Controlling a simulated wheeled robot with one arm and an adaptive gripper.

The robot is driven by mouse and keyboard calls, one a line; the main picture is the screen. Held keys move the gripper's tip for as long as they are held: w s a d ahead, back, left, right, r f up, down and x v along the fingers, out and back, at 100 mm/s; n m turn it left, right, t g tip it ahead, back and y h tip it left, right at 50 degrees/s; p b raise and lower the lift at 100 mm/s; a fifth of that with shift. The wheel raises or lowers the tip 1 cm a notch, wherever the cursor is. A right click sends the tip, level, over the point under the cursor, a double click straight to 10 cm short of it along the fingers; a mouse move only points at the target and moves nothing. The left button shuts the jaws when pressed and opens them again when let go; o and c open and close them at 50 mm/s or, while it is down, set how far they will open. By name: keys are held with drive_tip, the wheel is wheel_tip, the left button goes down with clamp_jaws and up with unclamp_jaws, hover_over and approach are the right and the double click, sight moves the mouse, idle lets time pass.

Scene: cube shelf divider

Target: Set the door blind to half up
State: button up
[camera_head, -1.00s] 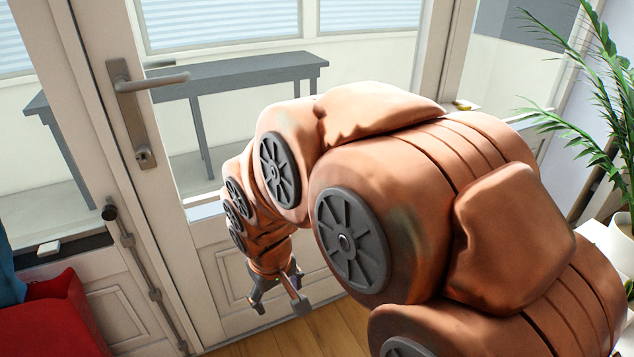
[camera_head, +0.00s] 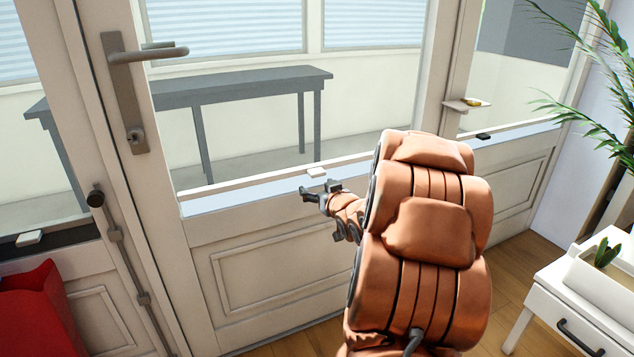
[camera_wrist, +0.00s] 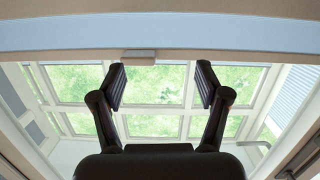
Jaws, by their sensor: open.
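The door blind (camera_head: 250,187) is a narrow light-blue band along the bottom of the door's glass, with a pale rail on its upper edge. A small white handle (camera_head: 316,172) sits on that rail. In the wrist view the blind (camera_wrist: 220,34) crosses the top of the picture, and its handle (camera_wrist: 140,56) shows just above the space between my fingers. My gripper (camera_head: 317,191) is just below the handle in the head view. In the wrist view my gripper (camera_wrist: 162,76) is open and empty, its fingers apart. I cannot tell whether it touches the handle.
A metal door handle (camera_head: 145,54) is at the upper left of the door. A grey table (camera_head: 240,85) stands behind the glass. A red item (camera_head: 40,305) is at lower left. A white cabinet (camera_head: 560,310) and a plant (camera_head: 590,60) are at right.

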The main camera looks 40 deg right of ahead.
sight(314, 167)
drive_tip(key=shift+w+d+r+t+b, duration=0.2)
drive_tip(key=shift+w+d+t+b, duration=0.45)
drive_tip(key=shift+w+d, duration=0.8)
drive_tip(key=shift+w+d+r+t+b, duration=0.15)
drive_tip(key=shift+w+d+t+b, duration=0.45)
drive_tip(key=shift+w+d, duration=0.8)
drive_tip(key=shift+w+a, duration=0.1)
drive_tip(key=shift+a, duration=0.05)
drive_tip(key=shift+r, duration=0.25)
clamp_jaws()
